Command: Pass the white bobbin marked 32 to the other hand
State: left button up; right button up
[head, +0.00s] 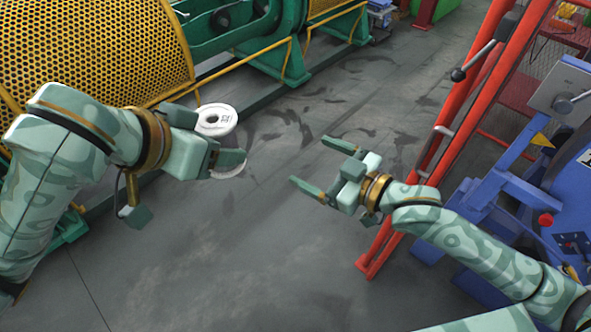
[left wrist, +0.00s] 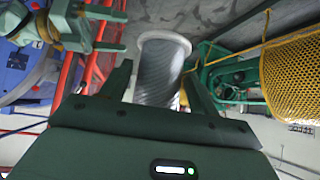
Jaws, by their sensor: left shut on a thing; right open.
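The white bobbin marked 32 (head: 217,120) is in my left gripper (head: 222,150), held in the air over the grey floor. Its white top flange with the mark faces up, and part of its lower flange shows below the fingers. In the left wrist view the bobbin (left wrist: 160,75) shows a grey wound barrel between the two fingers of my left gripper (left wrist: 160,90). My right gripper (head: 325,167) is open and empty, to the right of the bobbin and apart from it, its fingers pointing left. It also shows at the upper left of the left wrist view (left wrist: 105,30).
A yellow mesh guard (head: 110,50) and green machine frame (head: 235,35) stand behind on the left. A red frame (head: 440,150) and blue machine (head: 555,190) stand at the right, close to my right arm. The floor (head: 270,240) between the arms is clear.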

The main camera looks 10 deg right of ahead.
jog(key=s+a+r+n+g+y, duration=0.15)
jog(key=s+a+r+y, duration=0.35)
jog(key=s+r, duration=0.55)
jog(key=f+x, duration=0.1)
jog(key=x, duration=1.2)
jog(key=shift+w+a+f+g+h, duration=0.15)
jog(key=shift+w+f+g+h, duration=0.05)
jog(key=shift+g+h, duration=0.2)
jog(key=shift+m, duration=0.25)
jog(key=c, duration=1.1)
pick_arm(q)
jog(key=o, duration=1)
jog(key=shift+c, duration=0.2)
pick_arm(e)
jog(key=shift+r, duration=0.1)
jog(key=c, duration=0.4)
pick_arm(q)
jog(key=o, duration=0.5)
jog(key=shift+r, duration=0.1)
